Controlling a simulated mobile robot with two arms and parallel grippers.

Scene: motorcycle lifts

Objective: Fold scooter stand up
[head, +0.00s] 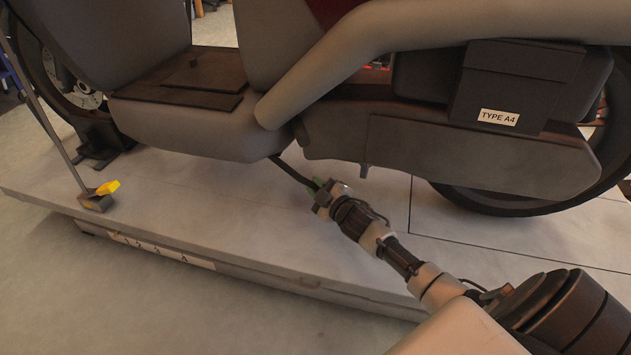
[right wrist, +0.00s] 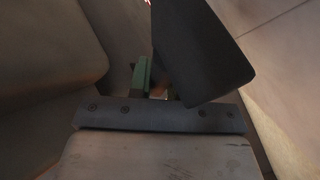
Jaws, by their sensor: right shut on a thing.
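The scooter (head: 470,160) stands on a low lift platform and fills the upper part of the head view. Its stand (head: 288,170) is a thin dark bar that slopes down and right from under the footboard. My right gripper (head: 318,187) is shut on the lower end of the stand, a little above the platform. In the right wrist view, a green finger (right wrist: 142,76) shows beside a broad dark piece (right wrist: 202,52), which looks like the stand close up. The exact contact is hidden. My left gripper is not in view.
The lift platform (head: 230,215) is pale, with numbers on its front edge. A lever with a yellow part (head: 107,188) stands at its left. A dark wheel holder (head: 98,143) is by the front wheel. The platform is clear in front of the scooter.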

